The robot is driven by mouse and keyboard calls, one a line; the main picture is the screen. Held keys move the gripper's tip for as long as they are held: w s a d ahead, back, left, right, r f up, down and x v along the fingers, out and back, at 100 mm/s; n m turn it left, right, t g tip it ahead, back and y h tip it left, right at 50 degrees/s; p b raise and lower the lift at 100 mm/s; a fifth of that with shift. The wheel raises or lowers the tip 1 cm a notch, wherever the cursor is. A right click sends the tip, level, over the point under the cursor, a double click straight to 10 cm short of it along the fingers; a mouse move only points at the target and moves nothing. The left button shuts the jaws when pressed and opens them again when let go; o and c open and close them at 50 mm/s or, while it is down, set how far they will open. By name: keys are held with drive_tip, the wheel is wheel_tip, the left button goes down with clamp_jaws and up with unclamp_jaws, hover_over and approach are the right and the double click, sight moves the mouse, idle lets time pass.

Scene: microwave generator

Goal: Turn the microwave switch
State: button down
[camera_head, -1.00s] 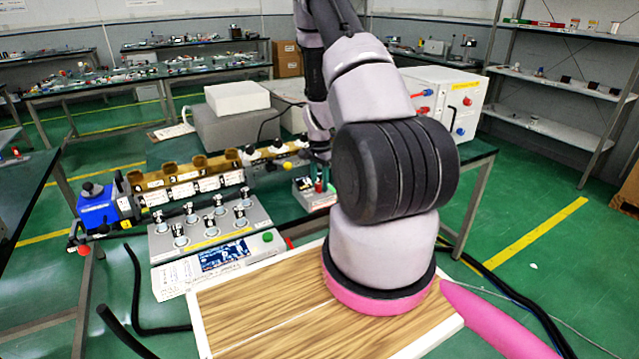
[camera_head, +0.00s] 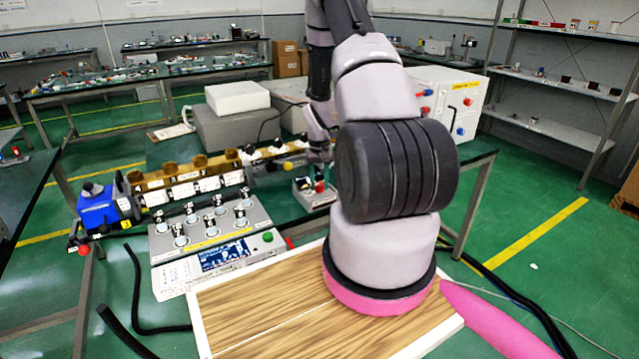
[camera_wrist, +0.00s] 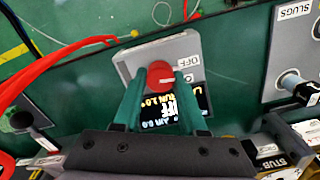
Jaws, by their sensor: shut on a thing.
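The switch is a round red knob (camera_wrist: 160,74) with a pale pointer line, on a grey switch box (camera_wrist: 184,47). An "OFF" label sits on the box to the right of the knob. My gripper (camera_wrist: 159,82) is shut on the knob, with one green finger on each side of it. A small lit display (camera_wrist: 165,112) below the knob shows partly hidden text with "OFF" in it. In the head view the switch box (camera_head: 306,196) stands on the bench edge, with my gripper (camera_head: 319,178) coming down on it from above.
A sloped grey control panel (camera_head: 205,232) with several black-topped knobs and a screen lies left of the box. A brown-fronted rack (camera_head: 150,185) stands behind it. A white power unit (camera_head: 450,100) is at the right. A red cable (camera_wrist: 45,72) runs left of my gripper.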

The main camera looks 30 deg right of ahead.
sight(319, 184)
drive_tip(key=shift+n, duration=0.6)
drive_tip(key=c, duration=0.8)
unclamp_jaws()
drive_tip(key=shift+o, duration=0.2)
wheel_tip(319, 184, up, 11)
drive_tip(key=shift+f, duration=0.1)
